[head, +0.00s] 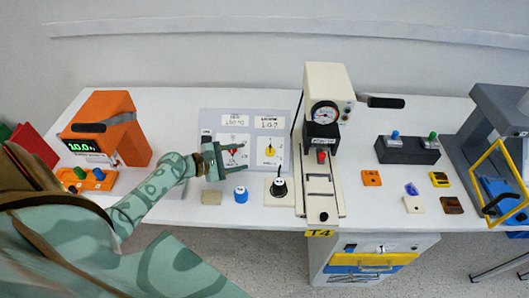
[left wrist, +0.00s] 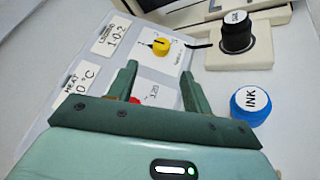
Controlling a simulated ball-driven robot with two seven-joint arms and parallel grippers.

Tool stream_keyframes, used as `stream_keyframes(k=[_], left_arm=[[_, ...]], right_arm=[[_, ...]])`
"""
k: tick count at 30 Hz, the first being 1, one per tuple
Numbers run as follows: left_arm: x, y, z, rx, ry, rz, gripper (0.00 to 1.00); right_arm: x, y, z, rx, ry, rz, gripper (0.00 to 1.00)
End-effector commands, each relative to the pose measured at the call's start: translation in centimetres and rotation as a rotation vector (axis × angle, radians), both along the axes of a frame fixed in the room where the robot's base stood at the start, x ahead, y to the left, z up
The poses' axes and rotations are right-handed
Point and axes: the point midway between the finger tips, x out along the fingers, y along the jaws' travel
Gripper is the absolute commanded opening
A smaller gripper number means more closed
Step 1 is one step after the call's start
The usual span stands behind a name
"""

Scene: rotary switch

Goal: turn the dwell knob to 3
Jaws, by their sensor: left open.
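A grey panel (head: 218,118) stands in the middle of the table. It bears a red knob (head: 232,151) on the left and a yellow knob with a dark pointer mark (head: 270,152) on the right. Their small legends are too blurred to tell which is dwell. My left gripper (head: 243,152) is open and empty over the panel, fingers pointing right toward the yellow knob. In the left wrist view the yellow knob (left wrist: 161,47) lies just beyond the fingertips, apart from them. The red knob (left wrist: 135,100) is mostly hidden behind my gripper. My right gripper is not in view.
A blue INK cap (head: 241,195) and a black knob on a white block (head: 279,187) stand before the panel. A tall cream press with a gauge (head: 328,95) rises on its right. An orange machine (head: 112,125) stands at left; small coloured blocks lie at right.

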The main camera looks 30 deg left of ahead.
Motion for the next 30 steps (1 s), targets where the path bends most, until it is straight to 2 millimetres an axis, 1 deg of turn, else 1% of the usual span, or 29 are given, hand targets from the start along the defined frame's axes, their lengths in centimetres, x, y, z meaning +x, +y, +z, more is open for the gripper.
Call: stream_keyframes(k=[1, 2, 6, 8, 12, 16, 24, 26, 27, 29, 30], left_arm=[[1.2, -0.7, -0.4, -0.003, -0.002, -0.001, 0.5], [1.9, -1.0, -0.6, -0.004, -0.002, 0.0, 0.5], [4.6, -2.5, -1.6, -0.001, -0.001, -0.001, 0.5], [5.5, -3.0, -1.9, 0.0, -0.001, -0.002, 0.5], [7.0, -3.8, -2.5, 0.0, 0.0, -0.001, 0.5], [7.7, -4.2, -2.6, 0.0, 0.0, -0.002, 0.5], [7.7, -4.2, -2.6, 0.001, 0.0, -0.003, 0.5], [7.7, -4.2, -2.6, 0.001, 0.0, -0.003, 0.33], [7.7, -4.2, -2.6, 0.001, 0.0, -0.003, 0.22], [7.7, -4.2, -2.6, 0.001, 0.0, -0.003, 0.05], [7.7, -4.2, -2.6, 0.001, 0.0, -0.003, 0.05]], right_arm=[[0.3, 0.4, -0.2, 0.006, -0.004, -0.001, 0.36], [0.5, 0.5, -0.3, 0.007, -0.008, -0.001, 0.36], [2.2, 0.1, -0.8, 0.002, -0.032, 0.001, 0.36], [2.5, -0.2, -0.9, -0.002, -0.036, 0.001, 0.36], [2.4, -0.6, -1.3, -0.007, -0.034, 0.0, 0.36], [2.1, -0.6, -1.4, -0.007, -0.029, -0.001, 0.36], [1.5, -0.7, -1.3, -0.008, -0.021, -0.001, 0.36], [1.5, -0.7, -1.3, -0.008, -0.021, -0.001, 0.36], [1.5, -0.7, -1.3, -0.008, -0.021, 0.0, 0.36], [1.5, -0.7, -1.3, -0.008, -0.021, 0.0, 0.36], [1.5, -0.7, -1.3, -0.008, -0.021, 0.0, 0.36]])
